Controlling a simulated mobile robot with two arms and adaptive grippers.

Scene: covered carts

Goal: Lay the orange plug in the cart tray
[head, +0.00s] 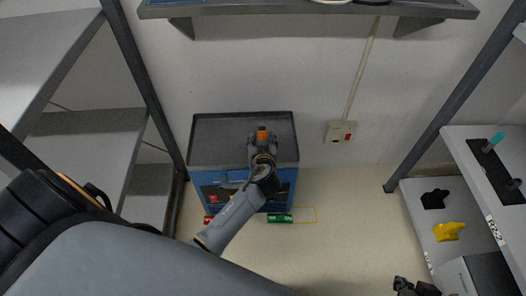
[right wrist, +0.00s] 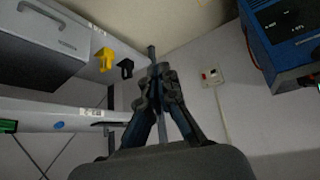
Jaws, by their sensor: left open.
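The orange plug (head: 262,135) shows at the fingertips of my left gripper (head: 262,146), over the dark tray (head: 215,128) on top of the blue cart (head: 286,186). My left gripper is open and points toward the back of the tray. The fingers partly hide the plug, and I cannot tell whether it rests on the tray floor. My right gripper (head: 415,288) is at the bottom edge of the head view, away from the cart. Its fingers (right wrist: 160,90) show close together and empty in the right wrist view; how far they are apart is unclear.
Grey shelves (head: 85,135) stand at the left. A right shelf (head: 432,243) holds a black item (head: 435,199) and a yellow item (head: 448,231). An overhead shelf (head: 310,10) crosses the back wall above the cart. A green item (head: 279,219) lies near the cart's foot.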

